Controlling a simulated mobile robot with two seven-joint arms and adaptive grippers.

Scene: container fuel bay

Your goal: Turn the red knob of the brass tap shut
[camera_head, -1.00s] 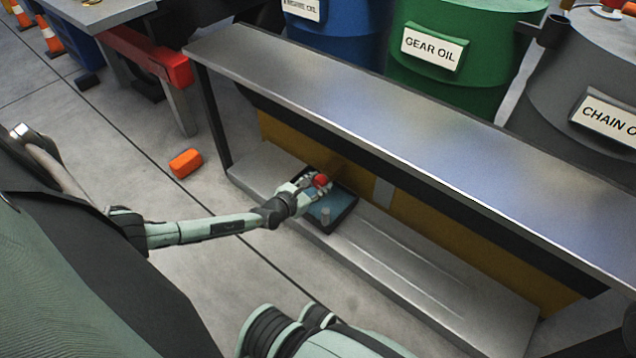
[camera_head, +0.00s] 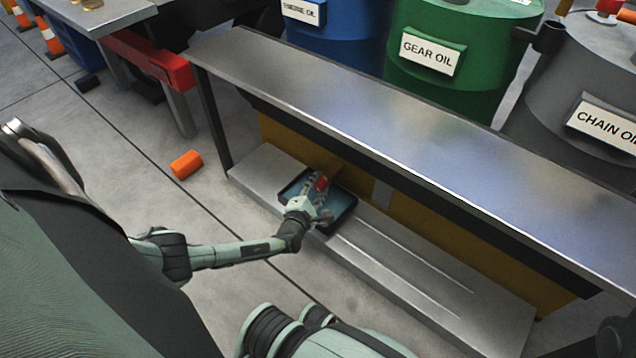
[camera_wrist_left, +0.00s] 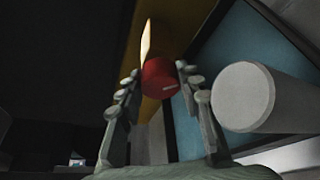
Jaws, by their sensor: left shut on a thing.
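The red knob (camera_head: 321,183) sits low under the metal shelf, above a dark tray with a blue inside (camera_head: 346,205). In the left wrist view the red knob (camera_wrist_left: 160,76) has a pale mark and lies between the two fingers. My left gripper (camera_head: 319,187) comes from the front and is shut on the knob; it also shows in the wrist view (camera_wrist_left: 158,92). A yellow brass-coloured piece (camera_wrist_left: 149,38) sticks up behind the knob. The tap's body is mostly hidden. My right gripper is not in view.
A pale cylinder (camera_wrist_left: 243,97) stands close to the right finger, over the tray. The metal shelf (camera_head: 400,130) overhangs the low step (camera_head: 440,285). Labelled drums (camera_head: 440,85) stand behind.

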